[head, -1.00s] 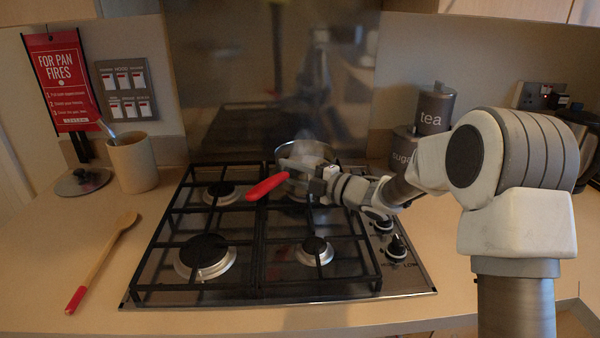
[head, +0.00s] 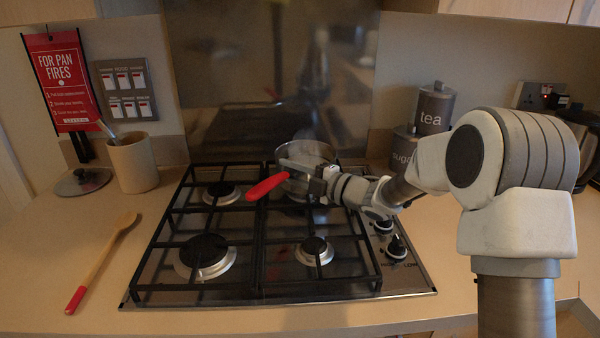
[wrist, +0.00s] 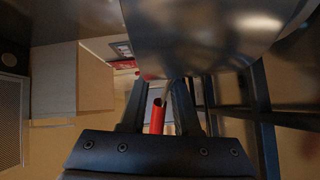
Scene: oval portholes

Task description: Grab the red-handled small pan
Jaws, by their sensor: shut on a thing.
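The small steel pan (head: 306,153) is at the back right of the hob, with its red handle (head: 268,186) pointing to the front left. My gripper (head: 300,170) is at the handle, close to the pan's wall. In the wrist view, the shiny pan body (wrist: 205,35) fills the top, and the red handle (wrist: 157,117) lies between the two dark fingers of my gripper (wrist: 162,100), which are shut on it. The head view does not show clearly whether the pan's base touches the grate.
The black grates of the gas hob (head: 262,235) surround the pan. A tea canister (head: 434,108) stands behind my arm. A utensil pot (head: 132,163), a lid (head: 82,182) and a red-tipped wooden spoon (head: 100,262) are on the left worktop. The front burners are empty.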

